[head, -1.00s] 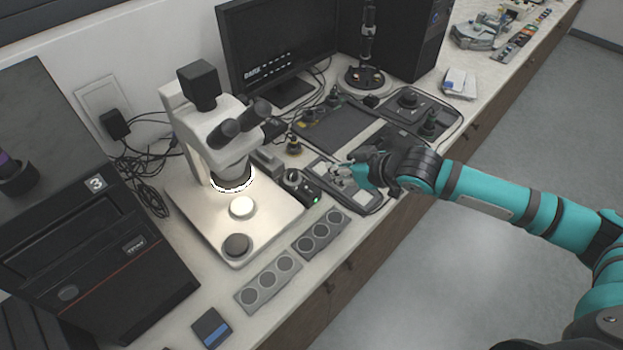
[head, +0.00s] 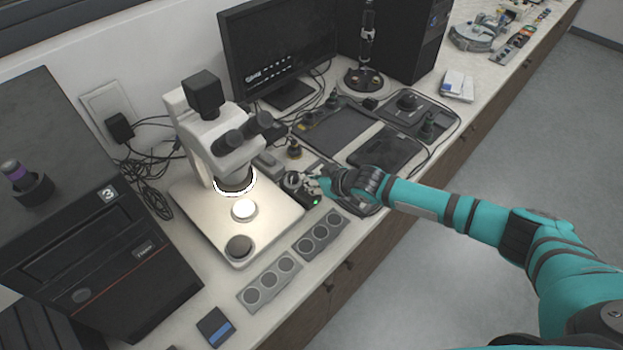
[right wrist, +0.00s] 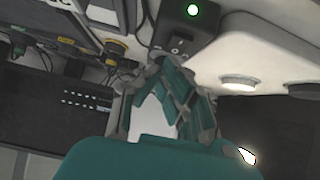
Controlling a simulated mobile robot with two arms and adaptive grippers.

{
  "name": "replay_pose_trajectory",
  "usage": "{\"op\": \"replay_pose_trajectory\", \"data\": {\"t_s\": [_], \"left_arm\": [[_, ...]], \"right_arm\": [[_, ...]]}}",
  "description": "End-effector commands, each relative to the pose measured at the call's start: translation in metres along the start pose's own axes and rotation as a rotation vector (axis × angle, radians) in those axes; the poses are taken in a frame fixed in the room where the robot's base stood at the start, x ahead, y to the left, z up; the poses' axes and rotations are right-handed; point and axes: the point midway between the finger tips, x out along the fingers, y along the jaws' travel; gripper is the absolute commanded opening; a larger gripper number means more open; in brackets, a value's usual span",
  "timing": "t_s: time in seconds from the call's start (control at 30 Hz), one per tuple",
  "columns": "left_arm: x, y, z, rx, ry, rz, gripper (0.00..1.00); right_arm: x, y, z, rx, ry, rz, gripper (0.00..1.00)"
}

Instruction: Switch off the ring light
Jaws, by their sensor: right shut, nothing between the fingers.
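The ring light (head: 235,183) glows white around the lens of the microscope (head: 222,140) in the head view. Its small dark control box (head: 304,190) stands just right of the microscope base, with a lit green lamp. In the right wrist view the control box (right wrist: 187,25) shows its green lamp bright and a dark switch or socket area on its face. My right gripper (head: 316,184) is shut and empty, with its fingertips at the right side of the control box. I cannot tell whether they touch it. My left gripper is not in view.
Two grey trays with round wells (head: 269,283) lie in front of the microscope base. A monitor (head: 280,45) stands behind, and dark control pads (head: 385,148) lie to the right. A black box unit marked 3 (head: 85,215) fills the left. Loose cables run along the wall.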

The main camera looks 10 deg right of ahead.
Motion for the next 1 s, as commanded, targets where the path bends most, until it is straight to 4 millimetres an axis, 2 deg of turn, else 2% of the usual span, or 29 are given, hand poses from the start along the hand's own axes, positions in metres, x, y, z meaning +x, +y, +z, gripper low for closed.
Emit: {"op": "replay_pose_trajectory", "data": {"t_s": [0.4, 0.53, 0.6, 1.0], "left_arm": [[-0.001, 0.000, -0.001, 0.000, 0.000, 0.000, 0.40], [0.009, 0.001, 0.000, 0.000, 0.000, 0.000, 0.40], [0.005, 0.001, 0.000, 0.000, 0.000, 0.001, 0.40], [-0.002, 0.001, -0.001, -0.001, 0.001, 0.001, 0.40]], "right_arm": [[0.004, 0.000, 0.006, 0.000, -0.001, 0.000, 0.00], [0.015, -0.001, 0.013, 0.004, -0.002, -0.001, 0.00], [0.011, -0.001, 0.009, 0.002, -0.002, -0.001, 0.00], [0.005, 0.000, 0.016, 0.001, -0.009, 0.001, 0.00]]}}
